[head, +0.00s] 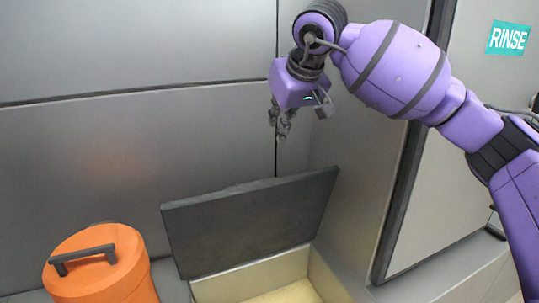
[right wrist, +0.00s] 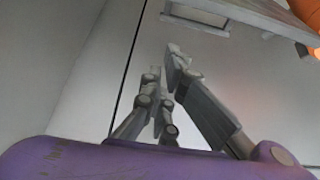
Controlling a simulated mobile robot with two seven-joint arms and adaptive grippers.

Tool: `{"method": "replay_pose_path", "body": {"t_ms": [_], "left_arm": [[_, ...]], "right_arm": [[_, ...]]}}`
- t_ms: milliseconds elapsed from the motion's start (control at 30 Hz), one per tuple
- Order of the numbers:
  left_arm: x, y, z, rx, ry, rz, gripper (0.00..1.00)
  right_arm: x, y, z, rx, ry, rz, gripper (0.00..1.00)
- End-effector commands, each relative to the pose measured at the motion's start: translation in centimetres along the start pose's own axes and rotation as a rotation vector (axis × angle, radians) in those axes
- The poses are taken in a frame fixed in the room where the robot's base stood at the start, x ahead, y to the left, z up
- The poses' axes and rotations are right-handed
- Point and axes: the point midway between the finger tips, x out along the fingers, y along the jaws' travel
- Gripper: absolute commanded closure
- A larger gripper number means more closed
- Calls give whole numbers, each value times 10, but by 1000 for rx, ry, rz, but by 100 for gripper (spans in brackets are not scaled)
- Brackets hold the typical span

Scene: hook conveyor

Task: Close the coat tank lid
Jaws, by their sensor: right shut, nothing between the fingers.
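The coat tank lid (head: 250,222) is a dark grey panel standing raised, tilted up along the back of the tank. The coat tank (head: 262,277) is a pale cream box at the bottom of the head view, open at the top, with yellowish contents showing. Its front is cut off by the frame. My right gripper (head: 281,128) is above the lid, apart from it, with its fingers pointing down. The fingers also show in the right wrist view (right wrist: 168,75), together and empty. My left gripper is not in view.
An orange canister (head: 105,270) with a dark handle stands left of the tank. Grey metal wall panels (head: 130,150) stand close behind the lid. A dark-framed panel (head: 440,190) is at the right, below a teal RINSE sign (head: 508,38).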

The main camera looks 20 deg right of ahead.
Motion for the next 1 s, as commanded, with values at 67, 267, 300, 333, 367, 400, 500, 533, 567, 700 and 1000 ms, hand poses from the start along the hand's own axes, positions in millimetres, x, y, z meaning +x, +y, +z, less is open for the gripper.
{"method": "replay_pose_path", "body": {"t_ms": [67, 267, 300, 333, 367, 400, 500, 533, 567, 700, 1000], "left_arm": [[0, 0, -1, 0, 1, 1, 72], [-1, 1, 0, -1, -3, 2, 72], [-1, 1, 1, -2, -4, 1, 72], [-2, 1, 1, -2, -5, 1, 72], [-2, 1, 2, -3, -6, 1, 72], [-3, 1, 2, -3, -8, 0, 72], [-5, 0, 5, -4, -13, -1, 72], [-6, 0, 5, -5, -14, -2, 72], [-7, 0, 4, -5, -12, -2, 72], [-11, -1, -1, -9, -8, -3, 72], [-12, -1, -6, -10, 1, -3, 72]], "right_arm": [[6, 1, 0, -1, 1, 3, 100], [41, 0, 1, 0, -3, 0, 100], [50, 0, 1, 0, -4, 1, 100], [56, 0, 1, 1, -4, -1, 100], [63, -1, 0, 1, -3, -1, 100], [72, 0, 1, 2, -3, -1, 100], [92, -1, 0, 2, -2, -2, 100], [98, -1, 0, 2, -2, -2, 100], [99, 0, 3, 0, -1, 0, 100], [86, 0, 22, -2, 4, 1, 100], [84, 0, 37, 1, 2, 0, 100]]}}
